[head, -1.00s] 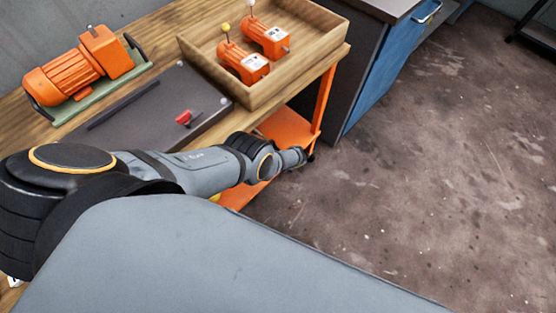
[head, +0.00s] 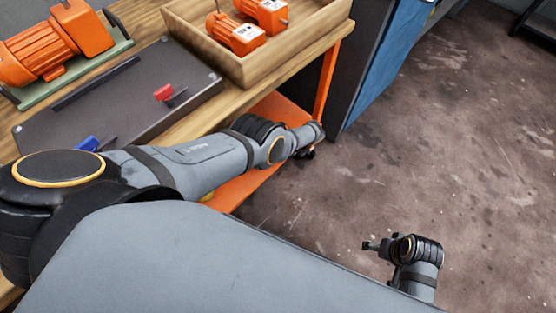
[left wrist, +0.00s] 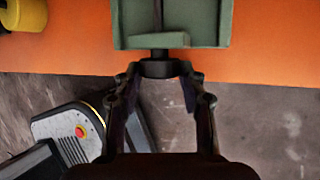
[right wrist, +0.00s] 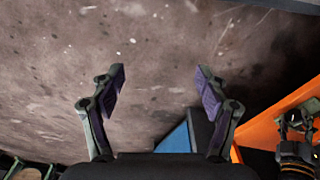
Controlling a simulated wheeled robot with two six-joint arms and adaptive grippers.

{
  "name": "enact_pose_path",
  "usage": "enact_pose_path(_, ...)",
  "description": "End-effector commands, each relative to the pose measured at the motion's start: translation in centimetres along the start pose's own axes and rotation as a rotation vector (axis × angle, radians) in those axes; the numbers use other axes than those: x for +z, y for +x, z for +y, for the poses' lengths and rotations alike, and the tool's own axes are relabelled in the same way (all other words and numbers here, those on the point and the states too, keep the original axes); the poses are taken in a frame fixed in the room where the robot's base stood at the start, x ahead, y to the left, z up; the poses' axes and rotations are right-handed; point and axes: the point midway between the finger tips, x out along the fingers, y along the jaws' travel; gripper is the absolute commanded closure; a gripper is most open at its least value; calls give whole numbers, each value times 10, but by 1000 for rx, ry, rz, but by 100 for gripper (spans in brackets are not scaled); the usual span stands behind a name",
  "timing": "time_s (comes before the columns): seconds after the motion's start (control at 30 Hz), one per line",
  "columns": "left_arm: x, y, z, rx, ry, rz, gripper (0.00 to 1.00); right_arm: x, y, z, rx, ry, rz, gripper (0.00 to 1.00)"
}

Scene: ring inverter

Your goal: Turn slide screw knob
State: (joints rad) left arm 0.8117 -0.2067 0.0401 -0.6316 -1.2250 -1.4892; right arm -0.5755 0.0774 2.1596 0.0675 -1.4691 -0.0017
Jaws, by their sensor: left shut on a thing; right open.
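The slide screw's round black knob (left wrist: 160,69) shows in the left wrist view, at the end of a green slide body (left wrist: 196,42). My left gripper (left wrist: 159,80) is shut on this knob, one finger on each side. In the head view my left gripper (head: 308,154) is at the edge of the orange lower shelf (head: 284,116), and the slide is hidden behind my arm. My right gripper (right wrist: 160,88) is open and empty in the right wrist view, over the floor. It also shows at the lower right of the head view (head: 370,246), apart from the slide.
The wooden bench top (head: 146,24) holds an orange motor (head: 50,45), a dark plate (head: 125,105) with red and blue handles, and a wooden tray (head: 290,60) with orange motors. A blue cabinet (head: 390,62) stands beyond. Floor (head: 430,170) to the right is clear.

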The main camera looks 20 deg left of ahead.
Motion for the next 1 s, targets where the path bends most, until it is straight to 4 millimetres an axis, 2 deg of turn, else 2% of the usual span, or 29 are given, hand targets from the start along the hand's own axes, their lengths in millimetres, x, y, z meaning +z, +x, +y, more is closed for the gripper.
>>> enact_pose_path(0.2, 0, 0, -1, 14, 7, 0, 91, 1, -17, -4, -7, -5, -1, 25)
enact_pose_path(0.6, 0, 0, 0, 17, 8, 0, 91, 1, -20, -4, -8, -5, -2, 25)
enact_pose_path(0.63, 0, 0, 0, 17, 8, 0, 56, 1, -20, -4, -8, -5, -2, 25)
enact_pose_path(0.7, 0, 0, 0, 17, 8, 0, 47, 1, -20, -4, -8, -5, -2, 25)
enact_pose_path(0.8, 0, 0, 0, 17, 8, 0, 36, 1, -20, -4, -8, -5, -2, 25)
enact_pose_path(1.0, 0, 0, 0, 18, 8, 0, 36, 1, -20, -4, -8, -5, -1, 25)
